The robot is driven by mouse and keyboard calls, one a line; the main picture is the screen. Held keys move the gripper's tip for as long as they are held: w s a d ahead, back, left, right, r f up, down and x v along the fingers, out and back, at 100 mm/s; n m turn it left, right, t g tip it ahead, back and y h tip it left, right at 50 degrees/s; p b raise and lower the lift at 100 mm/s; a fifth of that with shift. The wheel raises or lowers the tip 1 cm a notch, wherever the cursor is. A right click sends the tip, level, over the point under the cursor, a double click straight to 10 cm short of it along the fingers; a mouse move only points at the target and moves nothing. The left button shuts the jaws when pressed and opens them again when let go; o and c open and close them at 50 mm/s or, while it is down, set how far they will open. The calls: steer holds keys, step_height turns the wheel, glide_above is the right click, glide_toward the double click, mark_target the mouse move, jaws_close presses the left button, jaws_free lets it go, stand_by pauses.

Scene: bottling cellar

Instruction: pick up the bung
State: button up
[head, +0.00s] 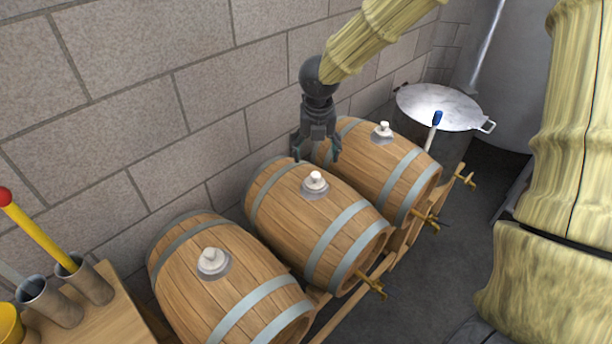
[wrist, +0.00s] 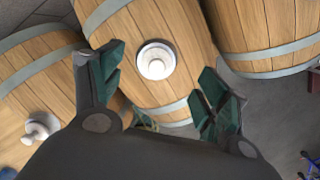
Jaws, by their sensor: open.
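Three white bungs sit upright in grey metal collars on top of three wooden barrels. The middle bung (head: 315,178) is on the middle barrel, the left bung (head: 210,256) on the near left barrel, and the right bung (head: 383,128) on the far barrel. My gripper (head: 318,156) is open and empty, pointing down above the barrels near the middle bung. In the wrist view one bung (wrist: 156,66) lies beyond and between my open fingertips (wrist: 160,78), apart from them. Another bung (wrist: 40,126) shows at the lower left there.
The barrels (head: 290,215) lie side by side on a wooden rack, with brass taps (head: 371,284) at their front ends. A block wall (head: 130,95) runs behind. A lidded metal pot (head: 438,107) stands at the back right. A table with metal cups (head: 88,282) is at the lower left.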

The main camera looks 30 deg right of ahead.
mark_target(315, 174)
steer(key=s, duration=0.1)
steer(key=s+f, duration=0.1)
steer(key=shift+s+d+f, duration=0.2)
steer(key=shift+s+f, duration=0.1)
steer(key=shift+f, duration=0.2)
steer(key=w+f, duration=0.2)
steer(key=shift+w+a+f+p, duration=0.1)
steer(key=shift+w+p, duration=0.2)
steer(key=shift+p, duration=0.05)
steer(key=shift+w+f, duration=0.1)
steer(key=shift+f, duration=0.2)
steer(key=shift+s+a+f+p, duration=0.25)
steer(key=shift+s+f+p, duration=0.55)
steer(key=shift+s, duration=0.1)
steer(key=shift+w+f, duration=0.35)
steer(key=shift+f, duration=0.3)
steer(key=shift+w+f, duration=0.35)
steer(key=shift+f, duration=0.25)
steer(key=shift+s+r, duration=0.15)
steer(key=shift+s, duration=0.2)
steer(key=shift+w, duration=0.2)
steer(key=c, duration=1.1)
